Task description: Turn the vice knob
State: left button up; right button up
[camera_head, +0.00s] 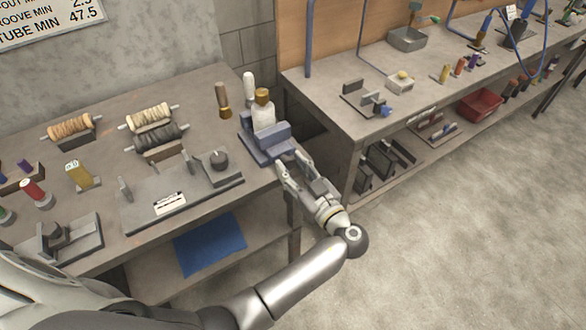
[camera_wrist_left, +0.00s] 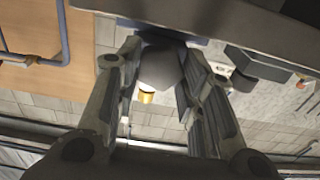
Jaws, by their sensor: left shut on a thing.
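The blue-grey vice (camera_head: 266,146) stands at the right end of the near workbench, with a white bottle with a brown cap (camera_head: 263,112) set in or just behind it. My left gripper (camera_head: 289,165) reaches the vice's front side, where the knob is mostly hidden by the fingers in the head view. In the left wrist view the grey rounded knob (camera_wrist_left: 160,68) sits between the two fingers of my left gripper (camera_wrist_left: 165,85). The gripper is shut on it. My right gripper is not in view.
The near workbench (camera_head: 105,205) holds thread spools (camera_head: 148,117), a flat grey fixture (camera_head: 180,195) and a brown-handled tool (camera_head: 223,100). A second bench (camera_head: 345,110) stands to the right with small parts and a red bin (camera_head: 480,105) below. The floor (camera_head: 450,230) at right is clear.

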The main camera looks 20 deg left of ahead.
pick_arm(q)
jog(key=shift+f+m+b, duration=0.1)
jog(key=shift+m+b, duration=0.6)
jog(key=shift+m, duration=1.1)
jog(key=o, duration=1)
jog(key=shift+o, duration=0.2)
